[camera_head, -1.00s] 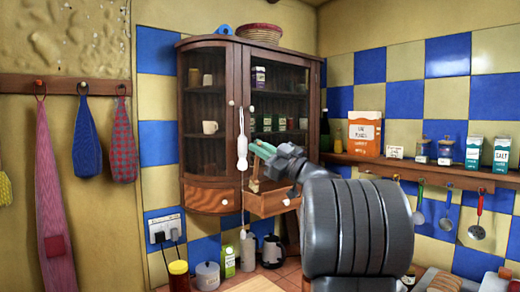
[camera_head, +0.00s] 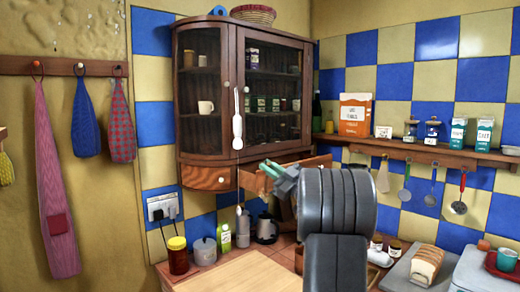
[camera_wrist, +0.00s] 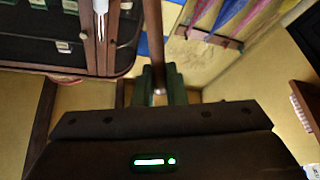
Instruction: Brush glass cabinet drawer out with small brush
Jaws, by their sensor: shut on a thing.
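The wooden cabinet (camera_head: 230,90) with glass doors hangs in the corner. Its right-hand drawer (camera_head: 258,183) is pulled out; the inside is mostly hidden by my arm. The left drawer (camera_head: 208,178) is shut. My gripper (camera_head: 270,168), with green fingers, is at the front of the open drawer, overlapping it in the picture; contact cannot be told. In the wrist view, which is upside down, my gripper (camera_wrist: 159,88) is shut on a long brown handle (camera_wrist: 153,30), apparently the small brush. Its bristles cannot be made out.
A white utensil (camera_head: 238,120) hangs at the cabinet door. A shelf (camera_head: 420,152) with boxes and jars runs along the right wall.

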